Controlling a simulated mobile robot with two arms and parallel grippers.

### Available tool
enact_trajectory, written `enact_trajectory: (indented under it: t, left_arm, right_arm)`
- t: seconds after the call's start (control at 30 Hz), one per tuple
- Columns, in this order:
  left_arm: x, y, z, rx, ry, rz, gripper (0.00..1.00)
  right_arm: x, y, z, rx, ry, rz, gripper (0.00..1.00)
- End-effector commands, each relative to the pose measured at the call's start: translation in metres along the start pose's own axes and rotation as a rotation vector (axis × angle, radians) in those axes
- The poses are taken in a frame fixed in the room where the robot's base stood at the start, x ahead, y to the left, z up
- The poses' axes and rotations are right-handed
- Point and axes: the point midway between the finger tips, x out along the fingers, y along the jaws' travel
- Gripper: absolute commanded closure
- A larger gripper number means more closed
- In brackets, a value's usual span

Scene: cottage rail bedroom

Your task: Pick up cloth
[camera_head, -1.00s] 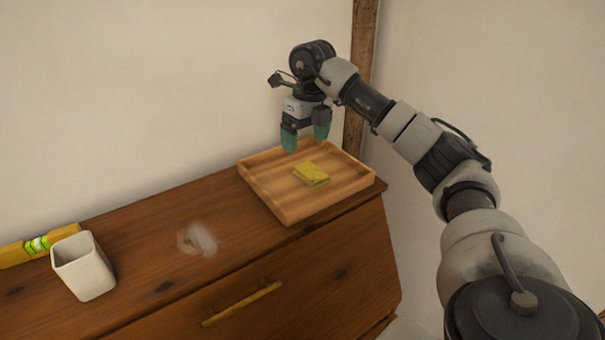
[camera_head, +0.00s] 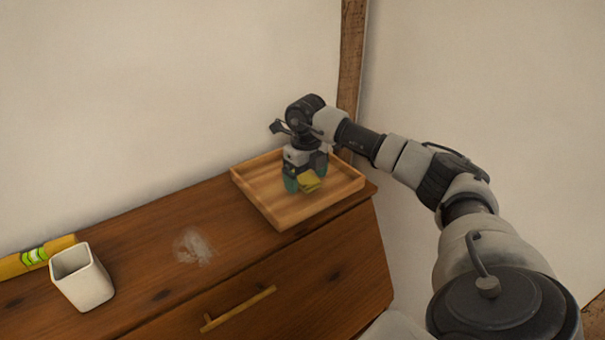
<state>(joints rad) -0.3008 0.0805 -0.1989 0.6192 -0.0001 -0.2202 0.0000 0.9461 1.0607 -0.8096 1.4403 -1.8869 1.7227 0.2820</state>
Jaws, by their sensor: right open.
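The yellow folded cloth (camera_head: 308,183) lies in the wooden tray (camera_head: 262,201) at the right end of the dresser top. My right gripper (camera_head: 305,183) points down into the tray, its green fingertips low on either side of the cloth. The jaws are open. The fingers hide part of the cloth, and I cannot tell whether they touch it. My left gripper is not in view.
The wooden dresser (camera_head: 150,248) has a brass handle (camera_head: 238,309) on its front. A white cup (camera_head: 82,279) and a yellow spirit level (camera_head: 36,257) are at the left. A whitish smudge (camera_head: 193,247) marks the top. A wall rises behind.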

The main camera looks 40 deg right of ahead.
Motion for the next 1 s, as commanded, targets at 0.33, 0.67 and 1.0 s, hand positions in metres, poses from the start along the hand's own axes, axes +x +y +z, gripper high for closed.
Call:
enact_trajectory:
  t: [0.33, 0.67, 1.0]
  left_arm:
    - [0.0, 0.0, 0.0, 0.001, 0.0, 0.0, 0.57]
    - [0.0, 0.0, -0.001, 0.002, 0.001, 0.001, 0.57]
    - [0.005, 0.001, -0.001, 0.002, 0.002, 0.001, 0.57]
  right_arm:
    - [0.003, 0.0, 0.0, -0.001, -0.001, 0.001, 0.28]
    - [0.002, 0.0, 0.0, -0.001, -0.001, 0.001, 0.66]
    - [-0.008, 0.0, 0.001, 0.0, -0.003, 0.001, 0.66]
